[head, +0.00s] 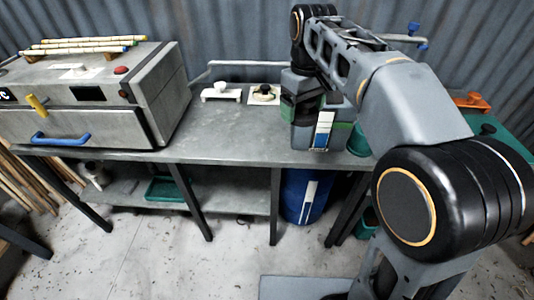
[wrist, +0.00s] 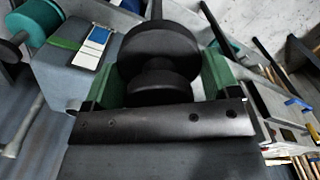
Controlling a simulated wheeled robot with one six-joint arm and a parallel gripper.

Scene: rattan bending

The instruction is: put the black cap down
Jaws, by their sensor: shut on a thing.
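The black cap (wrist: 160,55), a wide round disc with a narrower neck and a smaller disc, fills the middle of the wrist view. My gripper (wrist: 161,82) is shut on it, with a green finger on each side. In the head view my gripper (head: 302,103) is above the bench beside a grey box with a blue and white label (head: 322,130). The cap is hard to make out there, and I cannot tell whether its underside touches anything.
The grey bench (head: 225,125) has free room left of my gripper. A black knob on a white plate (head: 265,94) and a white fixture (head: 220,92) stand at its back. A large grey machine (head: 95,95) fills the left end. An orange tool (head: 472,102) lies right.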

